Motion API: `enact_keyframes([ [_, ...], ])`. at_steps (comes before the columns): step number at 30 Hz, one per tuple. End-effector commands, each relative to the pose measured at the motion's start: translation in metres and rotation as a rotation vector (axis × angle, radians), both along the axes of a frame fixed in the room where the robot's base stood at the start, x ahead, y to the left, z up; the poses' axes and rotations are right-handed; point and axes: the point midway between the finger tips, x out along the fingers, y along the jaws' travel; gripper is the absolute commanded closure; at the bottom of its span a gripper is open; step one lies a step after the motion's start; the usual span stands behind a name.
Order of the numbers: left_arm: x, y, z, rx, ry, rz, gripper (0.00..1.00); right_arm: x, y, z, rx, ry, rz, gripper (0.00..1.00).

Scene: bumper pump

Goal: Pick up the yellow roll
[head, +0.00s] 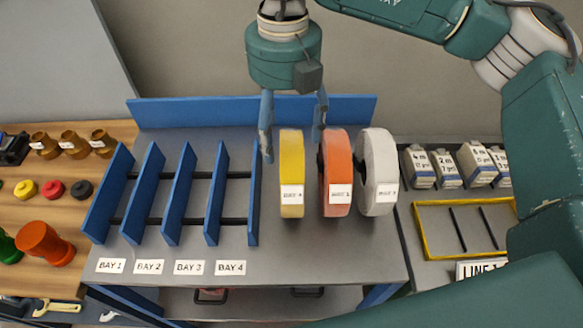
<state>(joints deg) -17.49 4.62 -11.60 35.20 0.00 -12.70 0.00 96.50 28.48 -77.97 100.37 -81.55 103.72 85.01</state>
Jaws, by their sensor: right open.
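The yellow roll (291,160) stands upright on the grey table with a white label on its front that seems to read BAY 4. My right gripper (293,143) points down from above with its two blue fingers apart. One finger is to the left of the yellow roll, and the other is to its right, near the top of the orange roll. The gripper holds nothing that I can see. Whether a finger touches a roll I cannot tell. My left gripper is not in view.
An orange roll (338,170) and a white roll (378,170) stand to the right. A blue rack (180,195) with several upright dividers is on the left, with bay labels in front. A blue rail (200,111) runs behind. A yellow-edged tray (465,257) lies at right.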

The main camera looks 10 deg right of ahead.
Motion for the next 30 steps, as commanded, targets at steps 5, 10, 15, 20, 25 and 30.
enact_keyframes([
  [5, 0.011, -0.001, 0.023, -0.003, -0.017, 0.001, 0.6, -0.002, -0.002, -0.025, -0.002, 0.006, 0.001, 0.28],
  [10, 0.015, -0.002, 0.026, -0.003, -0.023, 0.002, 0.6, -0.001, -0.001, -0.042, 0.0, 0.003, 0.001, 0.28],
  [15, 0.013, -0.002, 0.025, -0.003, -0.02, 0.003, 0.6, -0.001, -0.001, -0.044, 0.0, 0.001, 0.001, 0.28],
  [20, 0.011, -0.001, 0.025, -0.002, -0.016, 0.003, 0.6, -0.001, -0.001, -0.044, 0.0, 0.002, 0.001, 0.5],
  [25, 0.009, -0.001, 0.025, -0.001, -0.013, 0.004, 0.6, -0.001, -0.001, -0.043, 0.0, 0.002, 0.001, 0.84],
  [30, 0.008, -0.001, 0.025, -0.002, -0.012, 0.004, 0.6, 0.0, -0.001, -0.041, 0.002, -0.001, 0.001, 1.0],
])
